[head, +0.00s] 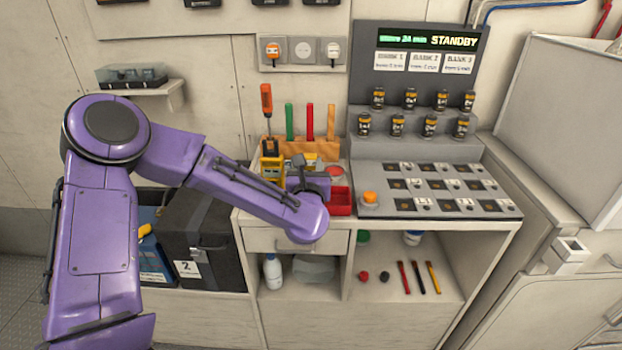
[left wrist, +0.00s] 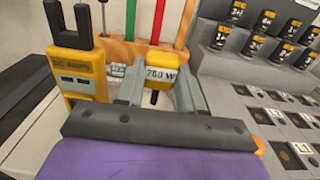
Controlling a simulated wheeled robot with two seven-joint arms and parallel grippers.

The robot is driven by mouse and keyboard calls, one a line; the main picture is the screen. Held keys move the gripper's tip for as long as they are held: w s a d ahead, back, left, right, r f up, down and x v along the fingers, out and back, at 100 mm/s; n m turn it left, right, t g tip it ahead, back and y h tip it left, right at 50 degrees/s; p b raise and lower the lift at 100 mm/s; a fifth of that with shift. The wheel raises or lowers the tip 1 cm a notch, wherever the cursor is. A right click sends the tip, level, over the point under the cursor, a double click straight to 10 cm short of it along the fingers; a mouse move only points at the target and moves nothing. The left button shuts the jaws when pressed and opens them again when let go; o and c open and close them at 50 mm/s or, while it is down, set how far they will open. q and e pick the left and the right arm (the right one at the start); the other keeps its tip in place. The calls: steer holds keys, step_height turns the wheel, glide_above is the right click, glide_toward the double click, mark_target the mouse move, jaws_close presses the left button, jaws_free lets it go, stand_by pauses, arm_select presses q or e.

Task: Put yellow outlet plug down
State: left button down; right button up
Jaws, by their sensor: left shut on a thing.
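The yellow outlet plug (left wrist: 163,60), with "750 W" printed on it, sits between the fingers of my left gripper (left wrist: 158,92) in the left wrist view. The gripper is shut on it. In the head view my left gripper (head: 309,170) is over the counter, in front of the wooden tool rack, and a bit of the yellow plug (head: 309,158) shows behind it. My wrist hides the plug's lower part, and I cannot tell whether it touches the counter. My right gripper is not in view.
A yellow clamp meter (left wrist: 78,70) stands close left of the gripper. The wooden rack (head: 318,147) holds upright tools behind it. A red bin (head: 341,201) and the grey battery panel (head: 430,190) lie to the right. A wall outlet strip (head: 302,52) is above.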

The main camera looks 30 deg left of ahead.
arm_select(q)
steer(key=f, duration=0.1)
steer(key=w+f, duration=0.1)
steer(key=f, duration=0.1)
steer(key=f+p, duration=0.1)
steer(key=f, duration=0.1)
steer(key=shift+w+a+f, duration=0.1)
steer(key=shift+w+a, duration=0.2)
steer(key=shift+w, duration=0.1)
steer(key=shift+s, duration=0.1)
